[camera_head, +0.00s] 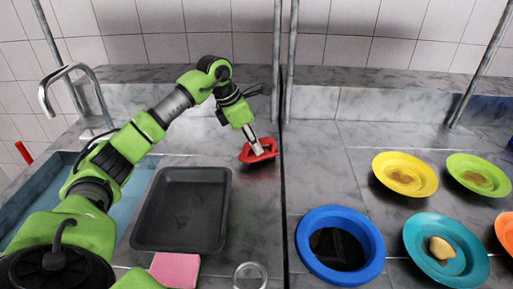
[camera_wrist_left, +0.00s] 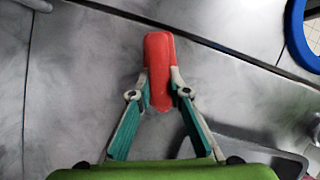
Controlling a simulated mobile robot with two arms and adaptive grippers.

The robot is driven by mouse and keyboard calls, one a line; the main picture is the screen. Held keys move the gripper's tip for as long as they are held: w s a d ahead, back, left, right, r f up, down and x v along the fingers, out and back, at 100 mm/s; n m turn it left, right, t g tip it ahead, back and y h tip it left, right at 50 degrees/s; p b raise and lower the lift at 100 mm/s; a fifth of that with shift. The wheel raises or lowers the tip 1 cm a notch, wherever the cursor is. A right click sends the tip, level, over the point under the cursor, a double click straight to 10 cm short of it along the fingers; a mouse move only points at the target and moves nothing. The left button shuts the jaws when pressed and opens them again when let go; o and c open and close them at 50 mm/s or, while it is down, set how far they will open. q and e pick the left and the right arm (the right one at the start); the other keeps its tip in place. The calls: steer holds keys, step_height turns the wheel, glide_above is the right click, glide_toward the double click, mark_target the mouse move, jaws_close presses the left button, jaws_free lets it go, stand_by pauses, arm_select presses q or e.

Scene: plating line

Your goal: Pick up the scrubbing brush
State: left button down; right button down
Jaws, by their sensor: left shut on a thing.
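The scrubbing brush (camera_head: 262,154) is red and is near the back of the grey marble counter, just left of the dark seam. My left gripper (camera_head: 255,147) reaches down to it from above and is shut on it. In the left wrist view the red brush (camera_wrist_left: 158,58) sticks out beyond the fingertips of my left gripper (camera_wrist_left: 160,88), which pinch its near end from both sides. I cannot tell whether the brush touches the counter. My right gripper is not in view.
A dark tray (camera_head: 143,243) and a pink sponge (camera_head: 175,270) lie left of the seam, with a glass (camera_head: 250,277) at the front. A blue ring (camera_head: 377,258) surrounds an opening to the right. Beyond are yellow (camera_head: 380,172), green (camera_head: 458,163) and teal (camera_head: 415,255) plates. A sink (camera_head: 30,187) with a faucet (camera_head: 45,98) is at left.

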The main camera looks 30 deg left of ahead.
arm_select(q)
steer(key=shift+r+p, duration=0.4)
steer(key=shift+r, duration=0.05)
step_height(320, 180, up, 3)
steer(key=p, duration=0.2)
steer(key=shift+s+r+p, duration=0.1)
steer(key=shift+r+p, duration=0.05)
steer(key=shift+p, duration=0.2)
steer(key=s+d+r, duration=0.4)
steer(key=s+r, duration=0.4)
steer(key=s, duration=0.5)
steer(key=shift+d+r, duration=0.15)
steer(key=shift+r, duration=0.25)
